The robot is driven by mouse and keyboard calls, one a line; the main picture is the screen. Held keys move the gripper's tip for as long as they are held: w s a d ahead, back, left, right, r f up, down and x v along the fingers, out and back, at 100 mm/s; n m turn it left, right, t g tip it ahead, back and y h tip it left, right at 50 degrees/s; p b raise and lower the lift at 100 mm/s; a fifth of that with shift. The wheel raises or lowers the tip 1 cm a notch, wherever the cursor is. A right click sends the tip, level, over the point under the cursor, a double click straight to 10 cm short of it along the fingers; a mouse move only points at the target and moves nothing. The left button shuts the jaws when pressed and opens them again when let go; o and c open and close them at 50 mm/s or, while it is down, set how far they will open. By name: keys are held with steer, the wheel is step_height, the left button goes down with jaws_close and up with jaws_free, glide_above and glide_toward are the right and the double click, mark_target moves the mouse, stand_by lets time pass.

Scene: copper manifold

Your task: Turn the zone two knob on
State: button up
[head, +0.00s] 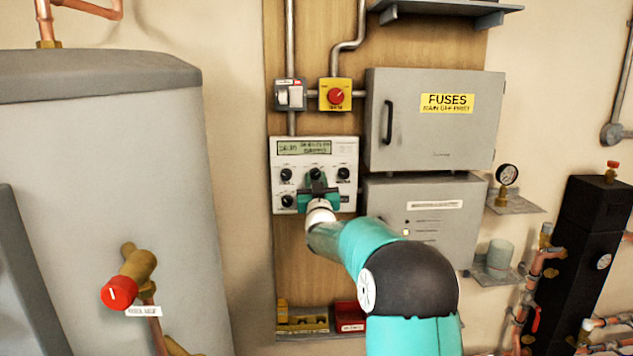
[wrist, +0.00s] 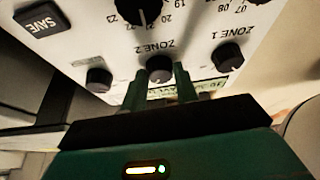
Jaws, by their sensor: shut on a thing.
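The white control panel (head: 345,150) with a small display is fixed to the wooden backboard. The zone two knob (wrist: 160,67) is the middle black knob of its upper row, beside the "ZONE 2" print, which is upside down in the wrist view. My gripper (head: 317,188) reaches the panel from the front. In the wrist view my gripper (wrist: 161,82) has a finger on each side of this knob and is shut on it. The fingers partly cover the knob, and I cannot tell its setting. In the head view the gripper hides part of the panel's lower middle.
The zone one knob (wrist: 228,56) is close beside the fingers, with another knob (wrist: 99,79) on the other side. A yellow box with a red switch (head: 336,95) is above the panel. The grey fuse box (head: 400,130) stands close on the right.

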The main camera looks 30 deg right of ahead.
steer(key=shift+m, duration=0.5)
steer(key=o, duration=1)
steer(key=shift+c, duration=0.2)
steer(key=v, duration=1.4)
steer(key=shift+w+a, duration=0.15)
